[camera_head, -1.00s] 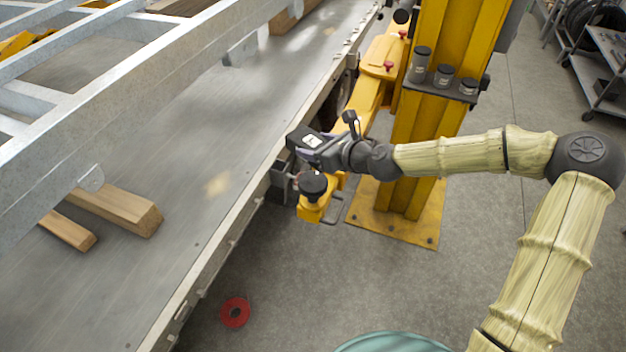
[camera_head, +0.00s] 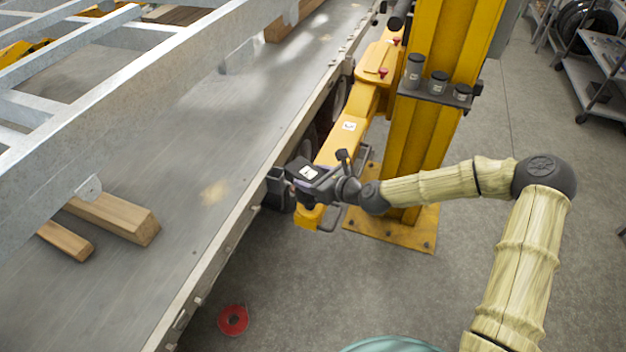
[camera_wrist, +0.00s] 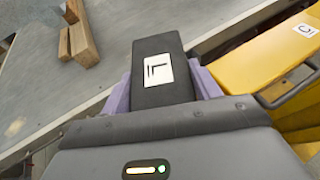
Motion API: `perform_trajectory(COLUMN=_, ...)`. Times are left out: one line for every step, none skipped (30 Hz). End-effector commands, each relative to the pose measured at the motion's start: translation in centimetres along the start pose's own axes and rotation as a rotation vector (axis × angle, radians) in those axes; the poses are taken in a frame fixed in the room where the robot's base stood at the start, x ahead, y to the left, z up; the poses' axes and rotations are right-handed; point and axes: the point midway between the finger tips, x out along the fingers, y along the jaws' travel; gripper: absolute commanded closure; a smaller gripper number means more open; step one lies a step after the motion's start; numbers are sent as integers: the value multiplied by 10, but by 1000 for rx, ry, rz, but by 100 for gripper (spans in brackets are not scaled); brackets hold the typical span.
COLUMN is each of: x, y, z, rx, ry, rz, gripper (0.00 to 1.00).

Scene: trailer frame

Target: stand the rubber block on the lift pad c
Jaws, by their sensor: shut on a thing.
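The rubber block (camera_head: 300,166) is black with a white marked label. My gripper (camera_head: 308,178) is shut on it, and the block also shows between the purple fingers in the wrist view (camera_wrist: 158,55). The yellow lift arm (camera_head: 334,150) carries a white label with a C, which also shows in the wrist view (camera_wrist: 305,30). My gripper and the block are over the near end of this arm. The round black pad there is hidden behind them, so I cannot tell whether the block touches it.
The trailer's grey deck edge (camera_head: 232,210) runs close along the left of the gripper. A yellow post (camera_head: 420,150) with a shelf of dark cylinders (camera_head: 437,83) stands to the right. Wooden beams (camera_head: 115,217) lie on the deck. A red ring (camera_head: 233,319) lies on the floor.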

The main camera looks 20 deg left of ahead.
Motion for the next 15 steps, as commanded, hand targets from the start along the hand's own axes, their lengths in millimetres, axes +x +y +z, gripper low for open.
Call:
perform_trajectory(x=3, y=0, z=-5, rx=0, ry=-1, rz=0, gripper=77)
perform_trajectory(x=4, y=0, z=-8, rx=1, ry=-2, rz=0, gripper=77)
perform_trajectory(x=5, y=0, z=-11, rx=-1, ry=-2, rz=0, gripper=77)
perform_trajectory(x=6, y=0, z=-12, rx=-2, ry=-2, rz=-1, gripper=77)
perform_trajectory(x=6, y=0, z=-13, rx=-2, ry=-2, rz=-1, gripper=77)
perform_trajectory(x=6, y=0, z=-13, rx=-2, ry=-3, rz=-1, gripper=77)
perform_trajectory(x=6, y=0, z=-13, rx=-3, ry=-3, rz=-2, gripper=77)
perform_trajectory(x=6, y=0, z=-13, rx=-2, ry=-3, rz=-2, gripper=77)
perform_trajectory(x=6, y=0, z=-13, rx=-2, ry=-3, rz=-1, gripper=77)
perform_trajectory(x=6, y=0, z=-13, rx=-2, ry=-3, rz=-1, gripper=77)
perform_trajectory(x=6, y=0, z=-13, rx=-2, ry=-3, rz=-1, gripper=77)
perform_trajectory(x=6, y=0, z=-14, rx=-2, ry=-3, rz=-1, gripper=77)
perform_trajectory(x=6, y=0, z=-14, rx=-2, ry=-3, rz=-1, gripper=77)
perform_trajectory(x=7, y=0, z=-15, rx=-1, ry=-3, rz=-1, gripper=77)
perform_trajectory(x=6, y=0, z=-16, rx=-1, ry=-1, rz=-1, gripper=30)
